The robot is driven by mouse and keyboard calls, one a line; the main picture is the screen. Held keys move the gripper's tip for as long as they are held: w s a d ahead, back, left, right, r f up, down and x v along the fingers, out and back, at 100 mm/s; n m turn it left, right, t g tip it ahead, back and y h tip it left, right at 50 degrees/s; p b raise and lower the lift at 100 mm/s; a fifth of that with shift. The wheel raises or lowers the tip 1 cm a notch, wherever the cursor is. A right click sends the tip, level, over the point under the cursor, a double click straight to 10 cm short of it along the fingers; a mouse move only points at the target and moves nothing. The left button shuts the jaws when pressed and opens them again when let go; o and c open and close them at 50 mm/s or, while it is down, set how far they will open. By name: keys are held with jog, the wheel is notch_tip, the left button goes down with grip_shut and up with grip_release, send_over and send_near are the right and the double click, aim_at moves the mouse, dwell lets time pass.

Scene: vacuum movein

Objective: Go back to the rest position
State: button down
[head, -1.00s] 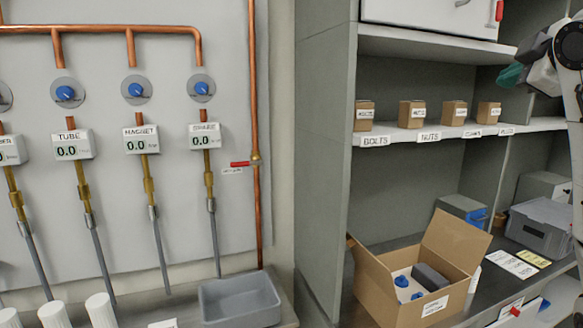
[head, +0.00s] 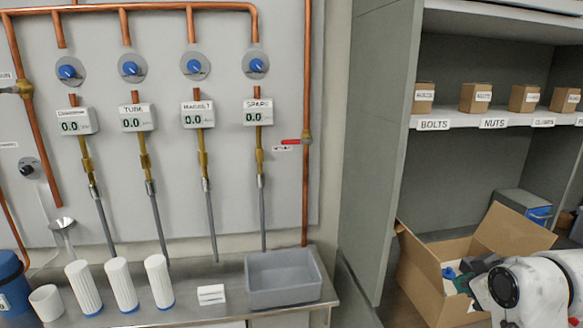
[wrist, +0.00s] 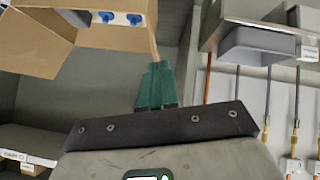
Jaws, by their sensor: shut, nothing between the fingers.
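My gripper (wrist: 156,84) shows in the wrist view as two teal fingers lying close together. They are shut with nothing between them. The wrist view is tilted so that the cardboard box (wrist: 40,38) and the grey basin (wrist: 262,45) appear at the top. The fingertips appear beside the box, in front of a grey cabinet panel. In the head view my white arm comes in at the lower right, in front of the open cardboard box (head: 425,275).
The grey basin (head: 284,280) stands on the metal bench (head: 215,312) beside white ribbed cylinders (head: 121,285). Copper pipes and meters line the wall. A cabinet side panel (head: 385,130) separates bench and shelves. Small boxes stand on the shelf (head: 460,122).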

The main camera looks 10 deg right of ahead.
jog(key=s+a+f+m+g+y, duration=0.1)
jog(key=s+a+f, duration=0.2)
jog(key=f, duration=0.3)
jog(key=s+a+f+g, duration=0.1)
jog(key=s+a+f, duration=0.25)
jog(key=f, duration=0.25)
jog(key=s+a+f+m+g, duration=0.1)
jog(key=s+a+f+g, duration=0.1)
jog(key=s+f, duration=0.6)
jog(key=s+a+f+m+g, duration=0.1)
jog(key=s+a+f+g, duration=0.2)
jog(key=s+f, duration=0.5)
jog(key=s+g, duration=0.1)
jog(key=s, duration=0.7)
jog(key=shift+s+a+f+m, duration=0.2)
jog(key=shift+s+m, duration=0.1)
jog(key=shift+s, duration=0.1)
